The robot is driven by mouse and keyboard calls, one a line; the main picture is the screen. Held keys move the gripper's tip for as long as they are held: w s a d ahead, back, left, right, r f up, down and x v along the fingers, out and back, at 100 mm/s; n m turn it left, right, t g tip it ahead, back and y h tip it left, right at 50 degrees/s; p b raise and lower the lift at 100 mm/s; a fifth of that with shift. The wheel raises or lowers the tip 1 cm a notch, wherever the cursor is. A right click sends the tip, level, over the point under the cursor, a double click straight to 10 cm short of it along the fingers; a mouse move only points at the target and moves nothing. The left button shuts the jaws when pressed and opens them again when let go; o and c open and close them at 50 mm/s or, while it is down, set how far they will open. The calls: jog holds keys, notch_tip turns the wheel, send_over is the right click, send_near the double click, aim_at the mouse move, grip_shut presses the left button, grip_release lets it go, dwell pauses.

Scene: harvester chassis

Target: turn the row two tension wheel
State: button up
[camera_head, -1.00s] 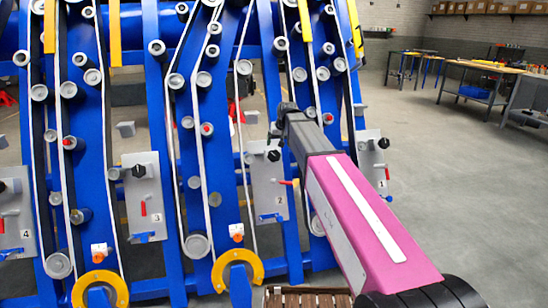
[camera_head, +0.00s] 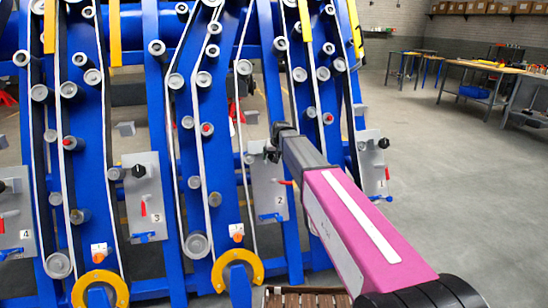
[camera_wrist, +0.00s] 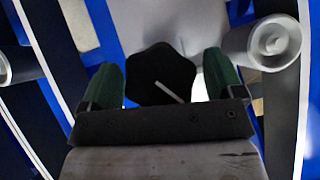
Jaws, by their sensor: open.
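The row two panel (camera_head: 268,190) is a grey plate marked 2 on the blue chassis. Its tension wheel is a black lobed knob (camera_wrist: 160,75) in the wrist view; in the head view my gripper hides it. My gripper (camera_head: 272,150) is at the upper part of this plate. In the wrist view its two green fingers (camera_wrist: 160,82) are open, one on each side of the knob. The left finger looks very near the knob and a narrow gap shows at the right. I cannot tell whether either touches. A red handle (camera_head: 284,183) sits below on the plate.
A light grey roller (camera_wrist: 268,45) stands close to the right finger. Panels 3 (camera_head: 146,200) and 1 (camera_head: 375,165) flank panel 2, with belts and several rollers between. Open floor (camera_head: 460,210) lies to the right, with workbenches (camera_head: 480,68) behind.

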jog(key=c, duration=0.9)
jog(key=m+y, duration=0.3)
jog(key=m, duration=0.1)
jog(key=m+y, duration=0.3)
jog(key=shift+m+t, duration=0.3)
jog(key=shift+t, duration=0.1)
dwell(0.3)
jog(key=o, duration=0.9)
